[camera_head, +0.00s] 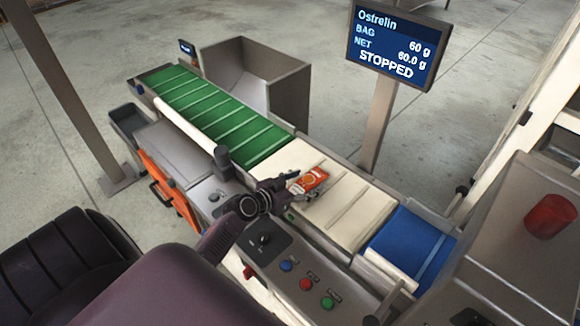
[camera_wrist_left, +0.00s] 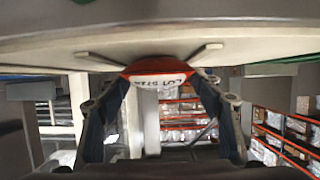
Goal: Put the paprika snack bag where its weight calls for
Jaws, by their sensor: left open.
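An orange-red snack bag (camera_head: 311,180), taken to be the paprika one, lies on the cream weighing belt (camera_head: 350,208). My left gripper (camera_head: 291,184) is open at the bag's near left end. In the left wrist view the bag's red end (camera_wrist_left: 160,73), with printed lot text, shows between the two spread fingers (camera_wrist_left: 160,112). I cannot tell whether they touch it. A display (camera_head: 393,45) reads Ostrelin, BAG 60 g, NET 60.0 g, STOPPED. My right gripper is not in view.
A green ribbed belt (camera_head: 215,117) lies to the left and a blue belt (camera_head: 408,246) to the right. A grey open bin (camera_head: 285,88) stands behind. Control buttons (camera_head: 306,284) line the front. A red cup-like object (camera_head: 549,215) sits at right.

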